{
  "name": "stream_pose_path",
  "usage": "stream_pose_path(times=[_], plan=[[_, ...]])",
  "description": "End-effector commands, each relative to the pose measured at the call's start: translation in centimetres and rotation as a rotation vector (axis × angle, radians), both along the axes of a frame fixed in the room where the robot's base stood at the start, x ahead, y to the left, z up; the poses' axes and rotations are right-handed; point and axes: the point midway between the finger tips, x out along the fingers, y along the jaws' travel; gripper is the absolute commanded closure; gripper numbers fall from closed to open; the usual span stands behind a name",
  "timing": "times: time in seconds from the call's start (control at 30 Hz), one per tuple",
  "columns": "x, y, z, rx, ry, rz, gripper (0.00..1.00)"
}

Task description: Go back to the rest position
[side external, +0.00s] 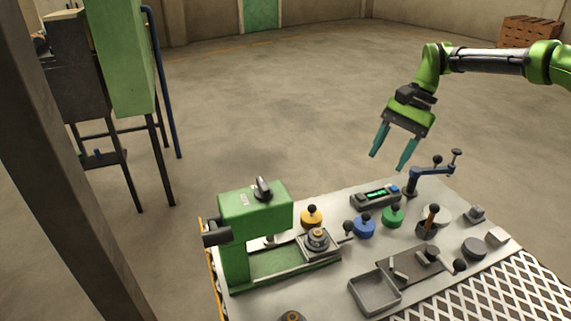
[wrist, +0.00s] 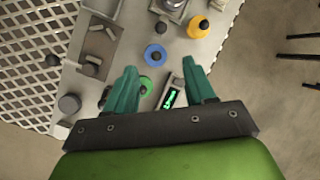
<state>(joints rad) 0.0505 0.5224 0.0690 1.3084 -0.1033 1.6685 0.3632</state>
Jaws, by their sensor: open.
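My gripper (side external: 394,151) is open and empty, with its two teal fingers apart. In the side view it hangs in the air above the far edge of the work table (side external: 350,205), tilted down and to the left. The wrist view shows my gripper (wrist: 165,82) from behind, with the table below and beyond the fingertips. The green-topped knob (wrist: 146,85) and the display box (wrist: 172,94) appear between the fingers, well below them. Nothing touches the fingers.
A green press-like machine (side external: 252,210) stands at the table's left. Yellow (side external: 312,217), blue (side external: 365,227) and green (side external: 392,216) knobbed pieces, a grey tray (side external: 373,292) and a blue clamp post (side external: 413,182) share the table. Open floor lies behind my gripper.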

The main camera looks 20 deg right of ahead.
Motion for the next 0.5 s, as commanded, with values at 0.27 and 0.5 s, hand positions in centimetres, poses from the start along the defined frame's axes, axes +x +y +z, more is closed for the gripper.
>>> stream_pose_path(times=[0.27,0.5], plan=[[0.0,-0.1,0.2,0.0,0.0,-0.001,0.46],[-0.2,-0.8,-1.7,-0.035,-0.054,0.074,0.46]])
